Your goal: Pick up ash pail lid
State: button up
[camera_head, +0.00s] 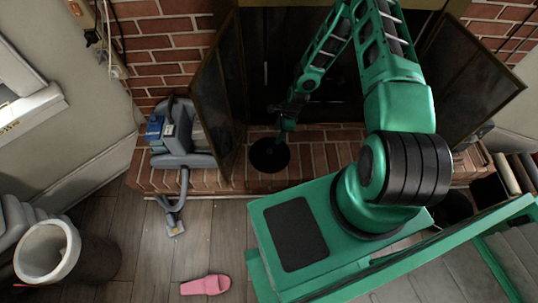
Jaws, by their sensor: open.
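A round black disc (269,155) lies on the brick hearth in front of the fireplace opening, and it looks like the ash pail lid. A small knob or handle may be near its middle, but it is too dark to tell. My gripper (285,132) is open and points down at the upper right edge of the disc. The picture does not show whether the fingers touch it. A dark round container (452,207) stands at the right, partly hidden by my body; I cannot tell if it is the ash pail.
Open fireplace doors (219,95) flank the hearth. A grey vacuum cleaner (183,142) stands on the hearth's left, its hose hanging to the floor. A pink slipper (205,285) lies on the wooden floor. A cylindrical bin (95,262) stands at lower left.

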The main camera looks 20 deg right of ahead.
jog(key=a+f, duration=0.1)
jog(key=f, duration=0.1)
send_over(270, 150)
jog(key=d, duration=0.2)
jog(key=x, duration=0.4)
jog(key=shift+d+f, duration=0.3)
jog(key=shift+f, duration=0.15)
jog(key=x, duration=0.4)
jog(key=shift+s+f, duration=0.1)
jog(key=shift+s, duration=0.3)
jog(key=shift+a+f, duration=0.15)
jog(key=shift+f, duration=0.4)
jog(key=shift+c, duration=0.2)
jog(key=shift+w, duration=0.1)
grip_shut()
